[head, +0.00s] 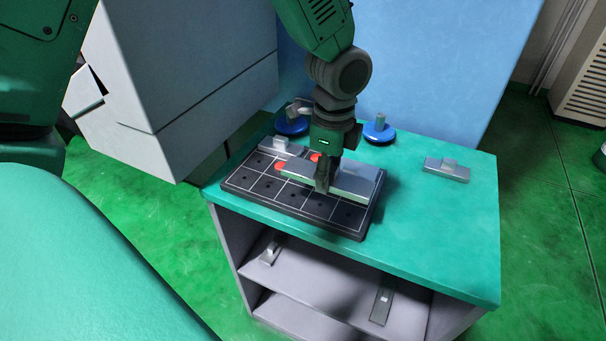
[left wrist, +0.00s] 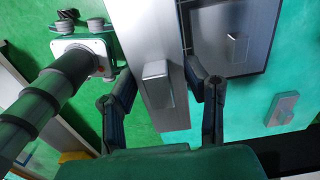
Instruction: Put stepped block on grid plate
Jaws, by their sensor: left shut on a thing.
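My left gripper (head: 322,188) points down over the black grid plate (head: 237,181) on the green-topped cabinet. It is shut on a long silver stepped block (head: 358,180), which lies across the back right part of the plate in the head view. I cannot tell whether the block touches the plate. In the left wrist view the held stepped block (left wrist: 157,45) with its raised boss sits between the two fingers (left wrist: 163,100). A second silver stepped block (head: 282,147) is at the plate's back left edge. The right gripper is not in view.
Another small stepped block (head: 447,169) lies on the green top (head: 440,220) at right, with free room around it. Two blue round bases (head: 379,134) stand behind the plate. Parts lie on the shelf (head: 320,285) below. A large grey housing (head: 180,80) stands at left.

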